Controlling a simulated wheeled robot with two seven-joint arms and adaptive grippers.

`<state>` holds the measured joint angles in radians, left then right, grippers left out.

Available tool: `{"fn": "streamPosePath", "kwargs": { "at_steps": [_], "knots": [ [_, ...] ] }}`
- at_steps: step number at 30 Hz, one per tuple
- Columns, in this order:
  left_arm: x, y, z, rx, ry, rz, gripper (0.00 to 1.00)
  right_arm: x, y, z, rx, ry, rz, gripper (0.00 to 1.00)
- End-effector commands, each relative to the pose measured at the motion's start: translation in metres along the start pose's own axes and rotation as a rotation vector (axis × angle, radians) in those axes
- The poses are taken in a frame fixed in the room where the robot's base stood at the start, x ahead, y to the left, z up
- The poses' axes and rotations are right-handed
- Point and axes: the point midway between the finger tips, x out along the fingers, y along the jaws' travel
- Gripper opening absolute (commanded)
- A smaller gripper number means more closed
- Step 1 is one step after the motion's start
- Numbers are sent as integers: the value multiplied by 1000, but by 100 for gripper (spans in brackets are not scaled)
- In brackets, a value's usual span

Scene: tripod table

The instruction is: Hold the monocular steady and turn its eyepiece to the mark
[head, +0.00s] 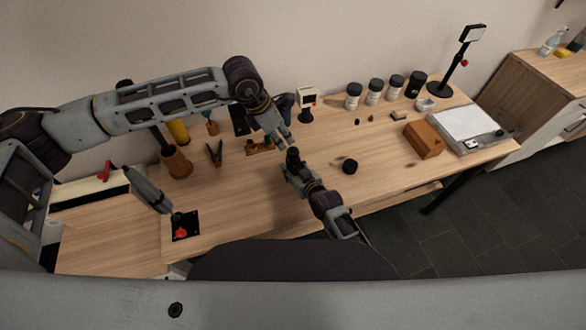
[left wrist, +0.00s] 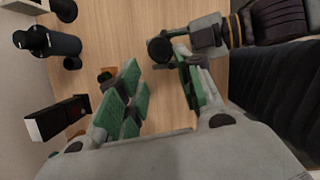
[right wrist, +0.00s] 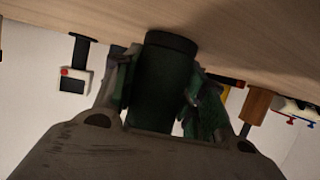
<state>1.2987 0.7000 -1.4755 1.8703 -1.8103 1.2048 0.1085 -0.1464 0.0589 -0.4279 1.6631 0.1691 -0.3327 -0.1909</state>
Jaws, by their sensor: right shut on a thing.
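The monocular is a dark green cylinder with a black end ring (right wrist: 168,80), seen large in the right wrist view. My right gripper (head: 297,170) is shut around its body, with a finger on each side. In the head view the monocular's dark top (head: 292,156) sticks up from that gripper, roughly upright. In the left wrist view its round black end (left wrist: 159,50) shows just beyond my left fingertips. My left gripper (head: 281,138) is open and empty, above and slightly left of the monocular. The eyepiece mark cannot be made out.
Several jars (head: 375,92), a wooden box (head: 424,139) and a white-topped device (head: 466,128) stand farther right. Pliers (head: 215,154) and a wooden tool holder (head: 176,161) stand left.

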Motion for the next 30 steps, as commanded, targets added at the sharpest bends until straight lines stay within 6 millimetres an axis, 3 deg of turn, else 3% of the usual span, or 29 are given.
{"fn": "streamPosePath", "kwargs": {
  "at_steps": [1, 6, 11, 20, 30],
  "knots": [
    [0, 0, 0, 0, 0, 0, 38, 0, 0, 0, 0, 0, 0, 10],
    [-3, 1, 2, 2, -3, 5, 57, 0, 0, 0, -1, 0, 0, 10],
    [-6, -8, 16, 30, -15, 3, 57, 0, 0, 0, -1, 0, 0, 10],
    [-9, -36, 60, 102, -42, -4, 57, 0, 0, 0, -1, -1, 0, 10],
    [-4, -45, 97, 164, -12, -3, 57, 0, 0, 0, -1, -1, 0, 10]
  ]
}}
